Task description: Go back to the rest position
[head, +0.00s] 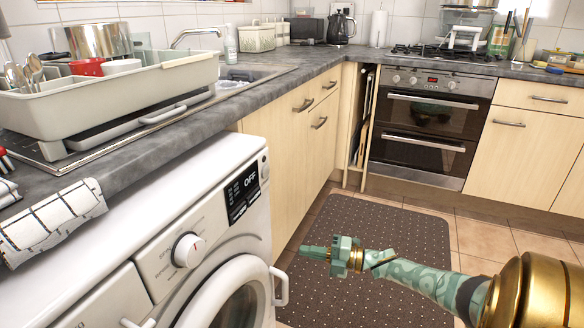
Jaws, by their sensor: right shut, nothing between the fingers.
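My right arm comes in from the lower right, green and brass. My right gripper (318,250) points left, in front of the washing machine (205,240) and above the dark dotted floor mat (390,235). It is shut and empty, and touches nothing that I can see. My left gripper is out of view.
A grey dish rack (160,85) stands on the worktop (110,160) beside the sink (250,72). A checked towel (55,225) hangs over the worktop edge at left. A built-in oven (425,125) is at the back. The floor around the mat is clear.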

